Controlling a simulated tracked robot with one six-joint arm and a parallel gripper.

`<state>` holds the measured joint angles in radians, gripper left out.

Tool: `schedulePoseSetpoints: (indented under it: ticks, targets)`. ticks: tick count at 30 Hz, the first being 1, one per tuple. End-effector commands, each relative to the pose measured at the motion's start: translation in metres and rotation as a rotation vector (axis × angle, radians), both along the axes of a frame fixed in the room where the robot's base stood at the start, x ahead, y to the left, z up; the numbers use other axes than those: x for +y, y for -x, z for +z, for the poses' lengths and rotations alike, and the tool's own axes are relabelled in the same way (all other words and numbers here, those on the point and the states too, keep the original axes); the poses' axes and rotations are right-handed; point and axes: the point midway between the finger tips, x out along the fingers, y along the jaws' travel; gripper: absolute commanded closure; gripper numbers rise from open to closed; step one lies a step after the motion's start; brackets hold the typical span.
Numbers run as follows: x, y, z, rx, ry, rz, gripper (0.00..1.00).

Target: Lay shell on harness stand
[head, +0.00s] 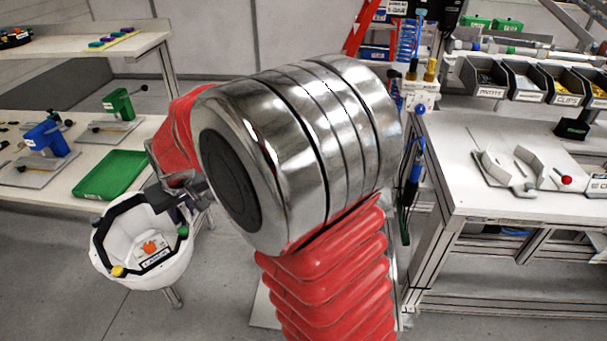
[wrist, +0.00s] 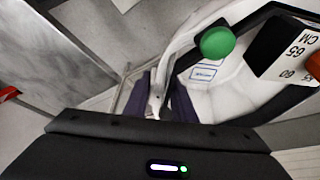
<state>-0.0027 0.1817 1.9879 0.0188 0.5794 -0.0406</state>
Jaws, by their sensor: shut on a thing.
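A white helmet shell (head: 180,262) hangs open side up at the lower left of the head view. It has a dark inner band, an orange part inside, and yellow and green knobs at its rim. In the wrist view the dark fingers (wrist: 165,100) pinch the white shell wall (wrist: 225,88), beside the green knob (wrist: 217,41) and a size label. The shell appears held above the floor, in front of the left bench. I cannot make out a harness stand for certain; my arm covers the middle.
The left bench (head: 50,205) holds a green tray (head: 112,175), a blue fixture (head: 45,138) and a green fixture (head: 118,104). The right bench (head: 480,200) carries parts bins (head: 530,82) and a fixture with a red knob (head: 566,180). Grey floor is open below the shell.

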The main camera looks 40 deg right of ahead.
Motion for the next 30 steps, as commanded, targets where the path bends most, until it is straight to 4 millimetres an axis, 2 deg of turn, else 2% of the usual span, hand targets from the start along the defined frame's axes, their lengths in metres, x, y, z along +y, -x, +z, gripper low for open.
schedulePoseSetpoints:
  ticks: [11, 14, 20, 30]
  targets:
    - [-0.015, 0.001, 0.002, -0.002, 0.000, -0.029, 1.00]
    - [-0.025, 0.004, 0.005, -0.004, -0.001, -0.047, 1.00]
    - [-0.065, 0.021, 0.021, -0.006, -0.004, -0.120, 1.00]
    - [-0.152, 0.066, 0.052, -0.009, -0.012, -0.286, 1.00]
